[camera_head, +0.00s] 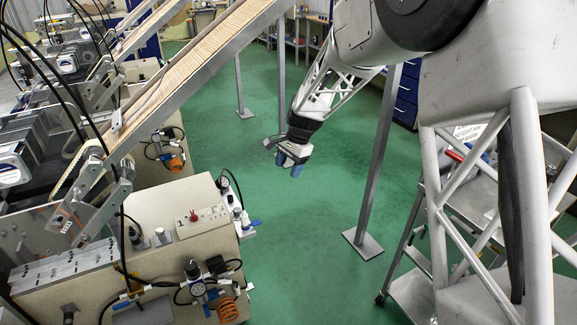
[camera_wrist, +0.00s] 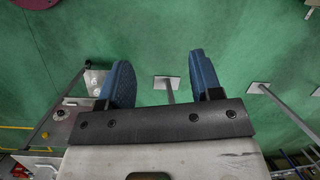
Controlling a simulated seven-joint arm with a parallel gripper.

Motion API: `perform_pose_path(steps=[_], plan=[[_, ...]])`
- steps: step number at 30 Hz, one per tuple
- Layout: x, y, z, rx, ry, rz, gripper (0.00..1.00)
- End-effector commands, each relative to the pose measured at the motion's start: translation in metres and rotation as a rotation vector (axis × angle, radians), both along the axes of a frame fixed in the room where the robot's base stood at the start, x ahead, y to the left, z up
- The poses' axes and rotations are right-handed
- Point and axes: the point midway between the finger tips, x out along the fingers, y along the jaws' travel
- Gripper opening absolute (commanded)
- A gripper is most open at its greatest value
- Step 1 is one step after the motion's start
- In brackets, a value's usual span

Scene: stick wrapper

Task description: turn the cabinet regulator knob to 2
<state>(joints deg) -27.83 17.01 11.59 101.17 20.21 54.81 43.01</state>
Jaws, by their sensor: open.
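A beige machine cabinet (camera_head: 180,262) stands at the lower left of the head view. On its top are small dark knobs on silver bases (camera_head: 162,236), next to a light control panel (camera_head: 203,221) with a red button. A regulator with a round gauge (camera_head: 197,289) and a black top is on its front side. I cannot tell which knob is the task's, and no number is readable. My gripper (camera_head: 290,167) hangs over the green floor, right of and apart from the cabinet. In the wrist view its blue fingers (camera_wrist: 162,82) are spread, with nothing between them.
A sloping conveyor (camera_head: 190,65) rises above the cabinet. A grey support post (camera_head: 378,160) stands right of my gripper, with other posts behind. Cables and an orange coiled hose (camera_head: 228,309) lie near the regulator. Green floor (camera_head: 300,230) is free between cabinet and post.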

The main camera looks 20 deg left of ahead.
Motion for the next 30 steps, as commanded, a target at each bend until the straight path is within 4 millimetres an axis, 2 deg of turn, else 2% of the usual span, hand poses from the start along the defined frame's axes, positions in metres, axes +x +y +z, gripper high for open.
perform_pose_path(steps=[6, 11, 17, 24, 30], plan=[[0.0, 0.004, -0.004, -0.009, 0.0, -0.008, 0.59], [0.002, 0.023, -0.019, -0.045, -0.001, -0.044, 0.59], [0.003, 0.07, -0.055, -0.128, -0.017, -0.143, 0.59], [-0.002, 0.141, -0.108, -0.22, -0.068, -0.29, 0.59], [-0.009, 0.183, -0.14, -0.256, -0.109, -0.381, 0.59]])
